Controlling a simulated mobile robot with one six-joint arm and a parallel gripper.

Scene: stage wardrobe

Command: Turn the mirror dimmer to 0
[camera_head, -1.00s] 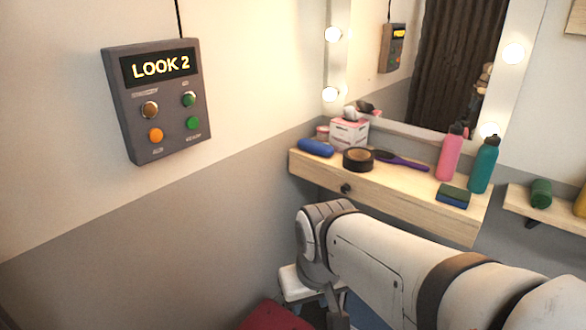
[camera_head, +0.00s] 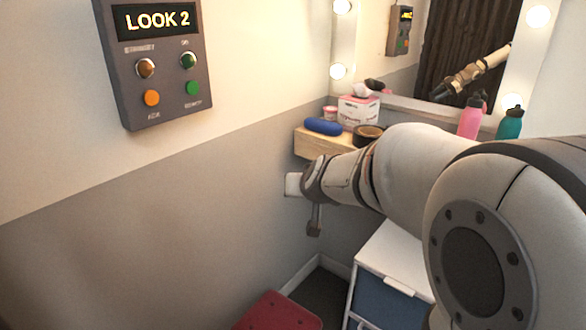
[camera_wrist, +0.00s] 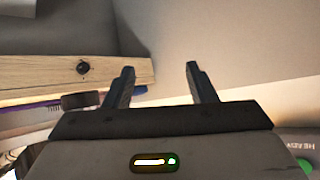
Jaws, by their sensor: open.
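A small black round knob (camera_wrist: 82,67), which looks like the mirror dimmer, sits on the front edge of the wooden shelf (camera_wrist: 30,78) below the mirror. My gripper (camera_wrist: 160,68) is open and empty, and its two dark fingers show in the wrist view. The knob lies to the left of the fingers there, apart from them. Any pointer or scale on the knob is too small to read. In the head view my arm covers much of the shelf (camera_head: 310,148), and the knob does not show.
A grey wall panel (camera_head: 160,60) reads LOOK 2 and has several lamps and buttons. A blue roll (camera_head: 323,126), a tissue box (camera_head: 357,112), black tape (camera_head: 369,135) and bottles (camera_head: 470,118) stand by the mirror. A white drawer unit (camera_head: 395,262) and a red item (camera_head: 278,312) are below.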

